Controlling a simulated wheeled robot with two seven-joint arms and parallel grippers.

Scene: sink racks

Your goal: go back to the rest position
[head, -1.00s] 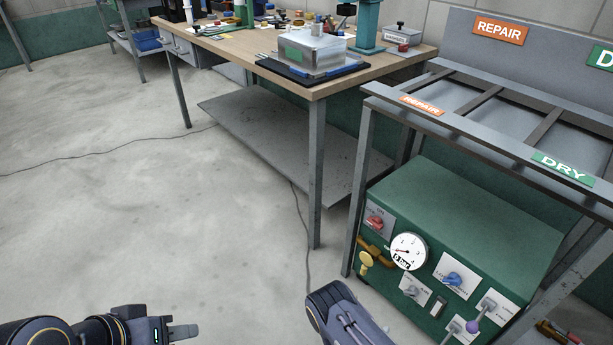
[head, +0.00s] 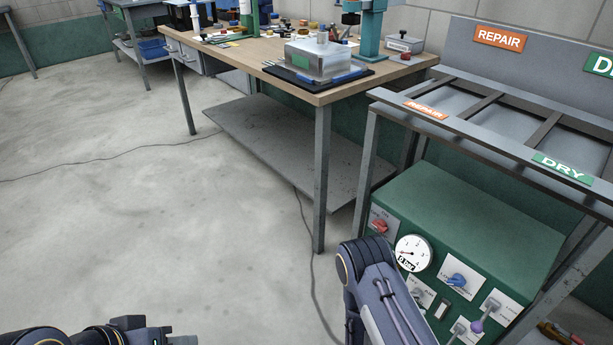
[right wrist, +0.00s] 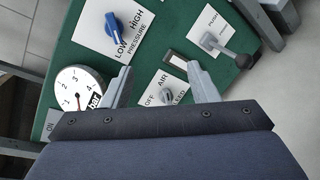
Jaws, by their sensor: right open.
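My right gripper (right wrist: 158,70) is open and empty in the right wrist view, its two grey fingers spread in front of the green control panel (right wrist: 78,48). In the head view my right arm rises from the bottom and covers the panel's lower left part; its fingers cannot be made out there. My left gripper (head: 178,340) shows only at the bottom edge of the head view, mostly cut off, over the floor. I cannot tell whether its jaws are open or shut.
The green cabinet (head: 470,225) carries a gauge (head: 413,253), a red knob (head: 379,227) and a blue knob (head: 457,280). Above it stands a rack with REPAIR and DRY labels (head: 562,168). A wooden workbench (head: 235,52) stands behind. The concrete floor at left is clear, except for a cable.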

